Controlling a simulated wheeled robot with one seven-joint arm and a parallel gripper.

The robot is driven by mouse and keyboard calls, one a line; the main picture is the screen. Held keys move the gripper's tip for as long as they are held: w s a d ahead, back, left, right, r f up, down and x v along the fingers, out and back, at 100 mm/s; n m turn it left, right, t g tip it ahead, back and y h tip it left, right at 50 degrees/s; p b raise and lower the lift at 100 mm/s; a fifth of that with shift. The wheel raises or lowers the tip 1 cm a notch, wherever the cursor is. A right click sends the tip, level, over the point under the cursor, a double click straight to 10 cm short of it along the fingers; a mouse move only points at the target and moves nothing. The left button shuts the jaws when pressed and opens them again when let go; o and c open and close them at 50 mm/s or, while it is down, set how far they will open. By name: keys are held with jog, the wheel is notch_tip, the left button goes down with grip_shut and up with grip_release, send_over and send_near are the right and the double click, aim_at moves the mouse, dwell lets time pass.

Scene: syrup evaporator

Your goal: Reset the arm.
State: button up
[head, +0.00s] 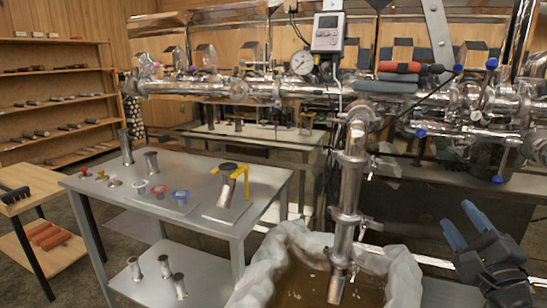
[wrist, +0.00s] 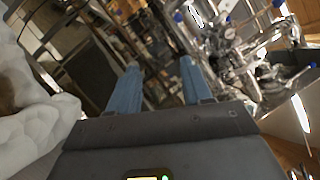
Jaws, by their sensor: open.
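My gripper (head: 463,222) is at the lower right of the head view, with blue fingers pointing up and to the left. In the wrist view its two blue fingers (wrist: 155,88) stand apart with nothing between them. It is open and empty. It is to the right of the vertical steel drain pipe (head: 347,185) and the white-lined vat (head: 262,268), apart from both. Most of my arm is out of view.
Steel piping (head: 250,90) with blue-knobbed valves crosses the back, carrying a gauge (head: 302,63) and a grey control box (head: 328,33). A steel table (head: 120,208) with fittings stands left. Wooden shelves (head: 50,105) line the wall. Floor shows between the table and shelves.

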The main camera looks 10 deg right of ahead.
jog(key=s+a+f+n+g+y+p, duration=0.1)
jog(key=s+a+f+n+g, duration=0.1)
jog(key=s+a+f+n, duration=0.55)
jog(key=s+a+f+n+g+y, duration=0.1)
jog(key=s+a+f+n, duration=0.35)
jog(key=s, duration=0.55)
jog(key=s+a+r+n+g+y, duration=0.1)
jog(key=s+a+n, duration=0.3)
jog(key=s, duration=0.3)
jog(key=s+a+r+n+y+p, duration=0.1)
jog(key=s+a+n, duration=0.3)
jog(key=s+n, duration=0.1)
jog(key=s+a+r+n+g+y, duration=0.1)
jog(key=s+a+n, duration=0.3)
jog(key=s, duration=0.4)
jog(key=shift+s+r+g, duration=0.3)
jog(key=shift+s+r, duration=0.05)
jog(key=shift+r, duration=0.15)
jog(key=shift+c, duration=0.6)
